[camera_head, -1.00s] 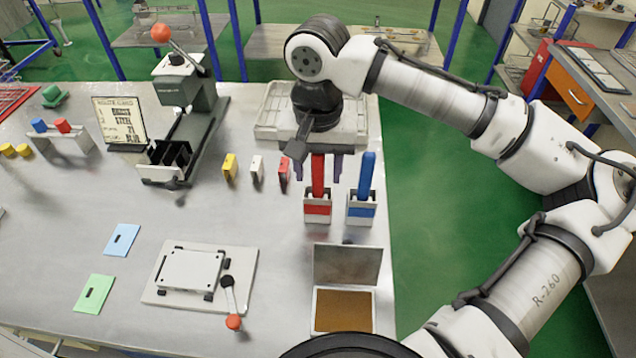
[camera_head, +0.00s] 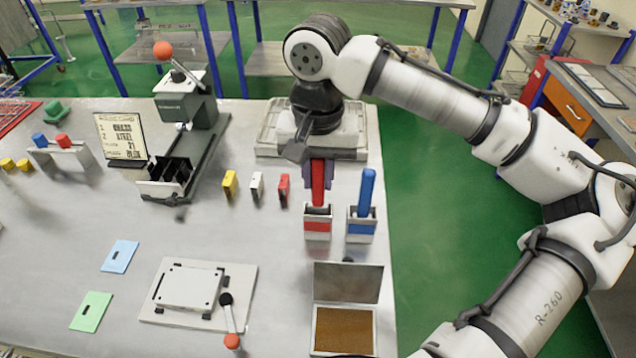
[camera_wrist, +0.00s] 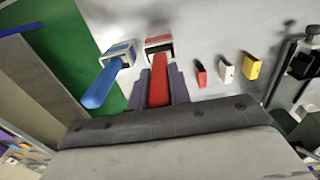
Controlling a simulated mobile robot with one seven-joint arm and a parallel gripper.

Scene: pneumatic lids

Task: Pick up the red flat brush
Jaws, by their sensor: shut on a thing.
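The red flat brush (camera_head: 318,184) stands upright in a white holder with a red band (camera_head: 318,224). Its handle shows between the fingers of my gripper (camera_head: 318,172), and its lower end is hidden in the holder. In the wrist view, the red brush (camera_wrist: 159,82) lies between the two purple-grey fingers of my gripper (camera_wrist: 160,85), which are closed against its sides. The holder also shows beyond the fingertips in the wrist view (camera_wrist: 158,44).
A blue brush (camera_head: 366,192) stands in its own holder (camera_head: 361,226) just right of the red one. Small red (camera_head: 284,188), white (camera_head: 256,186) and yellow (camera_head: 230,184) blocks stand to the left. An open box with a brown pad (camera_head: 344,329) sits in front.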

